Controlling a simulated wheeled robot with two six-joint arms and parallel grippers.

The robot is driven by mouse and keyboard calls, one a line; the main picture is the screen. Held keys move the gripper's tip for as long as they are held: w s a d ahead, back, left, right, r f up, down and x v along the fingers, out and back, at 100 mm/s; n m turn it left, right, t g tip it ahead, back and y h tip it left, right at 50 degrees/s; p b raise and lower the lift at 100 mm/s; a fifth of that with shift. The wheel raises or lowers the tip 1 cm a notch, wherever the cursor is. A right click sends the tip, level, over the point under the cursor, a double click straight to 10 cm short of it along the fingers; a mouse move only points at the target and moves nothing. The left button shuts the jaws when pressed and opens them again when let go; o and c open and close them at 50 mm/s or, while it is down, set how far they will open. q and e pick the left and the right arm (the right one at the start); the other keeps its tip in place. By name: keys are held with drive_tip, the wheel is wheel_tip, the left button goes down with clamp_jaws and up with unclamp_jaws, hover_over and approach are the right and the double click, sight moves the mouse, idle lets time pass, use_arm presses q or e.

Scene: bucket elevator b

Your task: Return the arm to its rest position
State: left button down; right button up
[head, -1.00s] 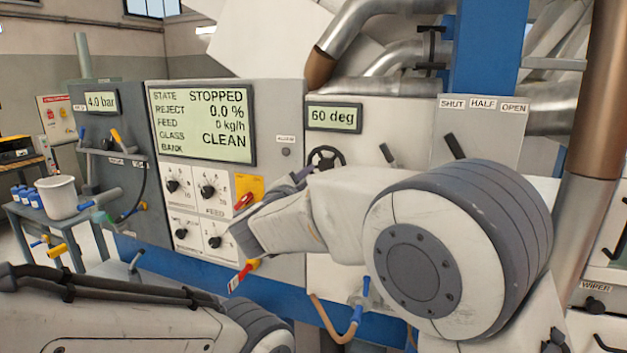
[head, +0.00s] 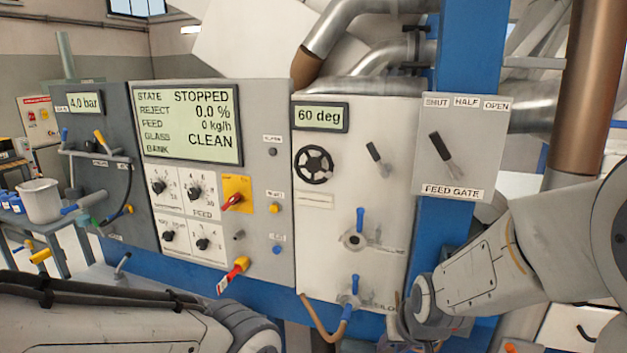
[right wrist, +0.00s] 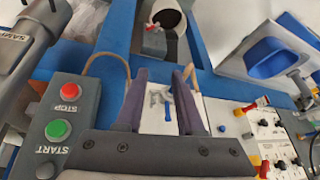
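My right arm comes in from the right edge of the head view, with its wrist low in front of the blue frame. My right gripper (head: 402,318) is partly hidden there, near the lower right of the white panel. In the right wrist view, the two dark fingers of my right gripper (right wrist: 161,78) are spread apart with nothing between them. A white panel with a blue-handled valve (right wrist: 163,103) shows beyond the gap, and no contact is visible. A link of my left arm lies across the lower left of the head view; its gripper is out of frame.
The head view shows a display (head: 190,120) reading STOPPED, a handwheel (head: 313,165), a feed gate lever (head: 440,147) and a yellow-and-red handle (head: 236,270). In the right wrist view, a box with a red STOP button (right wrist: 71,91) and green START button (right wrist: 58,129) is at left.

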drive_tip(key=s+d+f+g, duration=0.2)
drive_tip(key=s+d+g, duration=0.1)
drive_tip(key=s, duration=0.5)
drive_tip(key=s+a+r+n+g+b, duration=0.2)
drive_tip(key=s+a+n, duration=0.5)
drive_tip(key=s+a, duration=0.6)
drive_tip(key=shift+a+r+n, duration=0.15)
drive_tip(key=shift+r+n, duration=0.25)
drive_tip(key=shift+r, duration=0.35)
drive_tip(key=shift+w, duration=0.1)
idle(0.8)
